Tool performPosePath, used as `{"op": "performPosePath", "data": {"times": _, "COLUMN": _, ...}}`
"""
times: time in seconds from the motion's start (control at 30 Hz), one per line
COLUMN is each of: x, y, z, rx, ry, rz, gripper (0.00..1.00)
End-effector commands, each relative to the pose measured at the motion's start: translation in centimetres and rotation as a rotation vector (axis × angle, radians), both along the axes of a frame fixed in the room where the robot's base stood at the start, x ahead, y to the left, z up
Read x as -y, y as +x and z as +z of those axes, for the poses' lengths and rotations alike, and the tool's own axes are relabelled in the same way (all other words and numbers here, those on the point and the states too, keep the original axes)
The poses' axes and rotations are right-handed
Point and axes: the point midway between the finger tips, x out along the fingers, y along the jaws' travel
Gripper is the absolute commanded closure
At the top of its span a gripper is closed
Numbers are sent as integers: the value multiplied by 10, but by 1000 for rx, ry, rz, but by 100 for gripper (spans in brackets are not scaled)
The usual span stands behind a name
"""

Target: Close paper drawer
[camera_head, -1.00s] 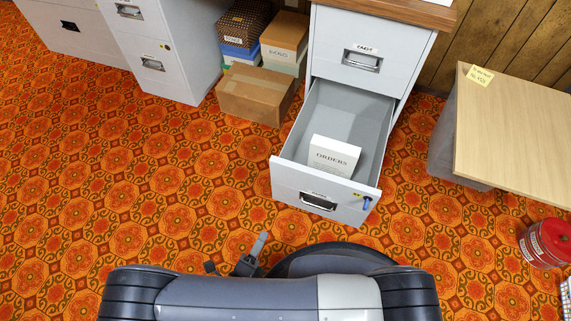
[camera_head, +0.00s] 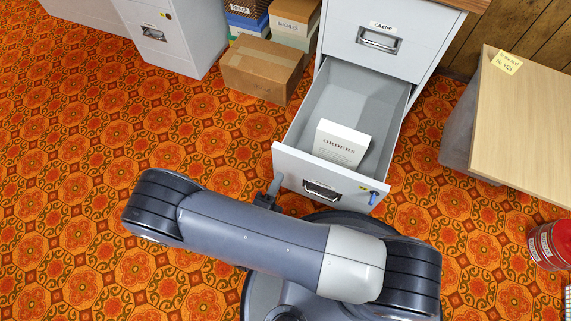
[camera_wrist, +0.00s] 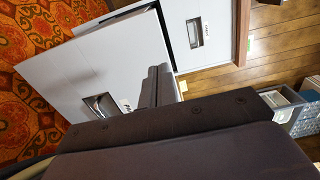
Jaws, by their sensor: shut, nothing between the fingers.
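The paper drawer (camera_head: 296,166) is the lower drawer of the grey cabinet and stands pulled far out. A white box marked ORDERS (camera_head: 341,145) sits inside it. Its front has a dark recessed handle (camera_head: 321,190) and a blue-tagged key (camera_head: 373,197) in the right corner. In the wrist view, my gripper (camera_wrist: 157,84) is shut and empty, in front of the drawer face (camera_wrist: 68,78). I cannot tell whether it touches the face.
The upper drawer marked CARDT (camera_head: 345,40) is shut. Cardboard boxes (camera_head: 262,70) and a second cabinet (camera_head: 180,40) stand to the left. A wooden-topped table (camera_head: 525,125) and a red tin (camera_head: 551,245) are on the right. The patterned carpet on the left is clear.

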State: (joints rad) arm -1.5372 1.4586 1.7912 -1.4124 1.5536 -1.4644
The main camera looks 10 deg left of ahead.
Motion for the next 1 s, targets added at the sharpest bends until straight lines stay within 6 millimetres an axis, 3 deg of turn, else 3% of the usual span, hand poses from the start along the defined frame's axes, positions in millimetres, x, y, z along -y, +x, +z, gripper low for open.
{"op": "performPosePath", "data": {"times": 0.2, "x": 7, "y": 32, "z": -2, "rx": -1, "ry": 0, "rz": -5, "gripper": 100}}
{"op": "performPosePath", "data": {"times": 0.4, "x": 10, "y": 51, "z": -1, "rx": 0, "ry": 1, "rz": -2, "gripper": 100}}
{"op": "performPosePath", "data": {"times": 1.0, "x": 11, "y": 58, "z": 0, "rx": 0, "ry": 1, "rz": 0, "gripper": 100}}
